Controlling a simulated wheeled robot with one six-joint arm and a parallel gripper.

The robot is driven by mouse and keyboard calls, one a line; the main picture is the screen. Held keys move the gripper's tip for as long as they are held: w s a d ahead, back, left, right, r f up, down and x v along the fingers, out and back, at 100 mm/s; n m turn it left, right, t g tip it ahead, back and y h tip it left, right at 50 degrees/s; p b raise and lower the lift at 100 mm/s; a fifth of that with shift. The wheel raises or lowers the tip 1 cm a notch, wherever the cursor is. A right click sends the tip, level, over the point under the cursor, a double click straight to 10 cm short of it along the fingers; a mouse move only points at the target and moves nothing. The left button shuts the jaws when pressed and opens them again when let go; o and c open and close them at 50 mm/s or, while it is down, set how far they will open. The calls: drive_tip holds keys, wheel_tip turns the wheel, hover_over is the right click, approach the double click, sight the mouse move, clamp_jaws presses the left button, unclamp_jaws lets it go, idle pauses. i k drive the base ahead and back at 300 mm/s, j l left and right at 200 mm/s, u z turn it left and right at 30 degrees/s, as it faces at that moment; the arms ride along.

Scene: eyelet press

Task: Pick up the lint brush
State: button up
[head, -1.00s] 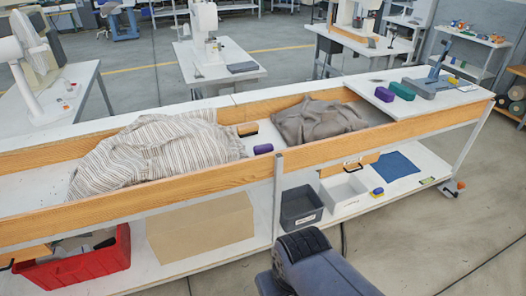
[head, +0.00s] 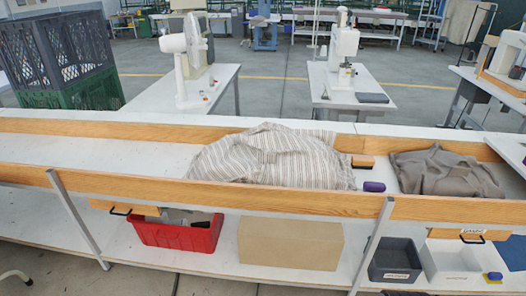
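A small block with a tan top and dark lower part (head: 362,161), which looks like a brush, lies in the wood-edged trough of the bench. It sits between the striped cloth (head: 265,160) and the grey cloth (head: 447,172), close to the back board. I cannot tell for certain that it is the lint brush. A purple block (head: 374,186) lies in front of it, beside the striped cloth. My gripper is not in view.
Wooden boards (head: 225,198) edge the trough front and back. The trough's left part is bare. On the lower shelf are a red bin (head: 178,236), a cardboard-coloured box (head: 290,246), a dark grey bin (head: 395,262) and a white bin (head: 450,262). Dark crates (head: 62,62) stand back left.

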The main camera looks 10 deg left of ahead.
sight(369, 186)
drive_tip(key=i+l+u, duration=0.2)
drive_tip(key=i+l, duration=0.25)
drive_tip(key=i+l+u, duration=0.15)
drive_tip(key=i+l, duration=0.3)
drive_tip(key=i+l+u, duration=0.2)
drive_tip(key=i+l, duration=0.2)
drive_tip(key=l, duration=0.25)
